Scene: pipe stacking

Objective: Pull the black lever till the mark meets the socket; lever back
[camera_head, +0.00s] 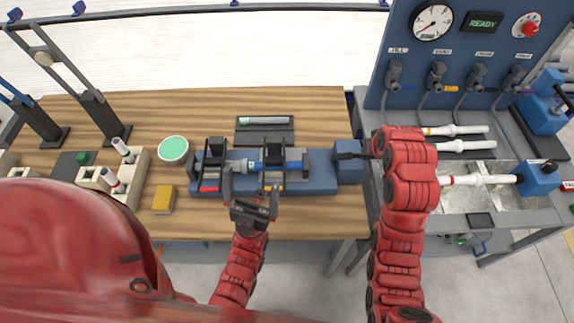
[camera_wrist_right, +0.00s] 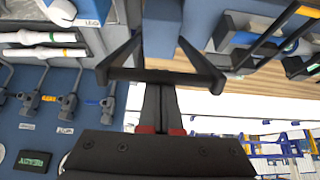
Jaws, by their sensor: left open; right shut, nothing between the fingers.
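The blue press bench (camera_head: 320,184) lies on the wooden table, with a blue and grey pipe (camera_head: 240,166) along it between black clamps. The black lever (camera_head: 348,156) is at the bench's right end block. In the right wrist view its crossbar and two side arms (camera_wrist_right: 125,75) show large. My right gripper (camera_wrist_right: 160,104) is shut and empty, its tips at the crossbar; whether they touch I cannot tell. In the head view my right wrist hides it. My left gripper (camera_head: 251,190) is open and empty at the bench's front edge. The mark and socket cannot be told apart clearly.
A blue panel (camera_head: 450,60) with a gauge and a READY display stands behind right. White pipes (camera_head: 466,146) lie below it. A black tray (camera_head: 264,137), a green-topped round dish (camera_head: 173,149) and a yellow block (camera_head: 163,199) are around the bench. Front right tabletop is clear.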

